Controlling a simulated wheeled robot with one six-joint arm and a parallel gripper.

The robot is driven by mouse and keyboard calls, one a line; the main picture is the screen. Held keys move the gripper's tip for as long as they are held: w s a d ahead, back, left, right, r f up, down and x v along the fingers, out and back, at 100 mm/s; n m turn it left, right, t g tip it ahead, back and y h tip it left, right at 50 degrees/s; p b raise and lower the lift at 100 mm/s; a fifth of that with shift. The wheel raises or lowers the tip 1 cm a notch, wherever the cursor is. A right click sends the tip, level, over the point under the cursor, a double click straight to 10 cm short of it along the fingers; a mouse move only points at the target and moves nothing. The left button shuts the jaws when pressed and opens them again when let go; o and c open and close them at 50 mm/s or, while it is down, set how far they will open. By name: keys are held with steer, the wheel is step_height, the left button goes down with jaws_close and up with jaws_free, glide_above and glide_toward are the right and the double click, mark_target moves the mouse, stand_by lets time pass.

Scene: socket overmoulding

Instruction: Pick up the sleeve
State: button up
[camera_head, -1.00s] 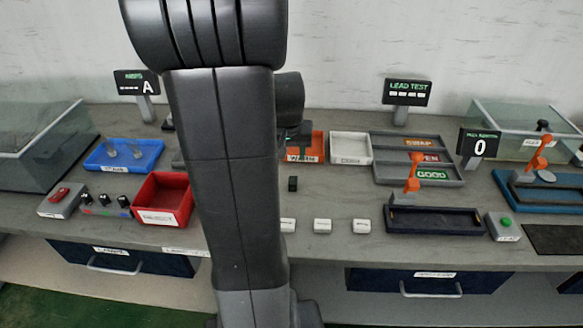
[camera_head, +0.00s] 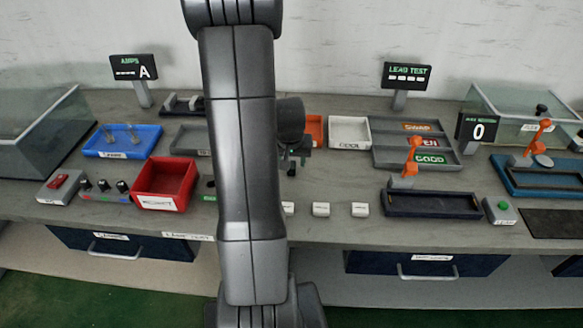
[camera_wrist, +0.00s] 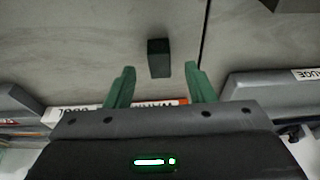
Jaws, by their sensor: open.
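A small dark block, apparently the sleeve (camera_wrist: 158,58), stands on the grey bench top in the wrist view. My gripper (camera_wrist: 159,67) has its two green fingers apart, one on each side of the block's line. The block lies just beyond or between the fingertips; the depth is unclear. No finger visibly touches it. In the head view my gripper (camera_head: 291,152) hangs over the middle of the bench, partly hidden by my arm. A dark spot just below it may be the sleeve, but it is too small to tell.
Behind my gripper are an orange bin (camera_head: 315,128) and a white bin (camera_head: 349,132). A red bin (camera_head: 165,184) stands left. Small white blocks (camera_head: 321,209) lie near the front edge. A dark tray (camera_head: 432,205) with an orange lever is right.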

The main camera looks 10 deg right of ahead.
steer(key=shift+x, duration=1.15)
steer(key=shift+c, duration=0.2)
steer(key=c, duration=1)
steer(key=shift+r, duration=0.1)
